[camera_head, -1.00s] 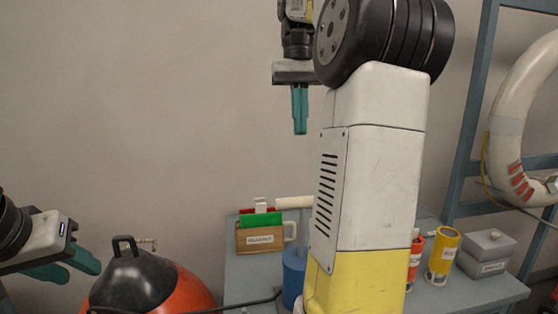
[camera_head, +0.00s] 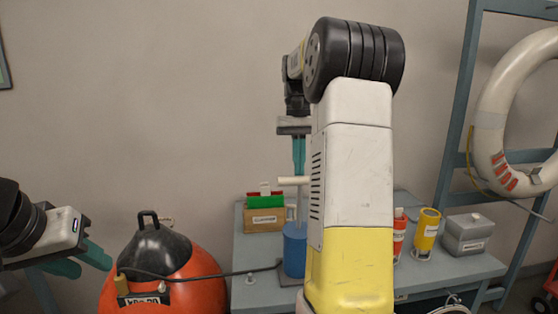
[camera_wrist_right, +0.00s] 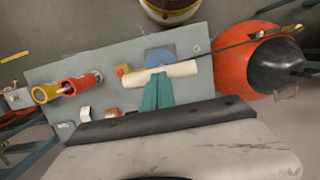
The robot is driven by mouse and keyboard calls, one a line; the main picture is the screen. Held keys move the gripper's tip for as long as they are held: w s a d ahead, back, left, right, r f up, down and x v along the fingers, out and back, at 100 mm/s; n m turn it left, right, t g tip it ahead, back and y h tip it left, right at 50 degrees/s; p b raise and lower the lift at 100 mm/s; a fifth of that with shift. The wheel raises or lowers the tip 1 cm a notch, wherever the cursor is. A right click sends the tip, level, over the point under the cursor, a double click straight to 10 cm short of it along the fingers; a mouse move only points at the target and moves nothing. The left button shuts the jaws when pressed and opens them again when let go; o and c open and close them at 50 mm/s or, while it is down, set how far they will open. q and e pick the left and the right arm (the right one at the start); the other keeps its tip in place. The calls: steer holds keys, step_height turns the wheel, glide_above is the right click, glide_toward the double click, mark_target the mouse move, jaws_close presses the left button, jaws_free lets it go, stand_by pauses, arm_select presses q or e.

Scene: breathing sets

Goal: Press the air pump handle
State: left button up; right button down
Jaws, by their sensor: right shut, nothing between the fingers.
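The air pump has a blue cylinder (camera_head: 295,250) and a cream T-shaped handle (camera_head: 290,181) raised above it on a thin rod. Part of the pump is hidden behind my right arm in the head view. My right gripper (camera_head: 299,172) points down with its teal fingers shut and empty, tips just above or at the handle. In the right wrist view the fingers (camera_wrist_right: 157,92) overlap the edge of the handle (camera_wrist_right: 160,73); I cannot tell whether they touch. My left gripper (camera_head: 85,261) is at the lower left, fingers apart and empty, away from the pump.
A blue-grey table (camera_head: 455,270) carries a labelled wooden box (camera_head: 265,219), red and yellow cylinders (camera_head: 426,232) and a grey box (camera_head: 468,236). An orange and black float (camera_head: 165,270) stands left of the table, with a hose (camera_head: 215,277) running towards the pump. A lifebuoy hangs on a rack (camera_head: 490,125).

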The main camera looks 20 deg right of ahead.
step_height(320, 180, down, 10)
steer(key=shift+s+r, duration=0.1)
stand_by(0.4)
step_height(320, 180, up, 14)
steer(key=w, duration=0.3)
steer(key=shift+d+r, duration=0.15)
steer(key=shift+d, duration=0.15)
steer(key=shift+s+d, duration=0.1)
stand_by(1.4)
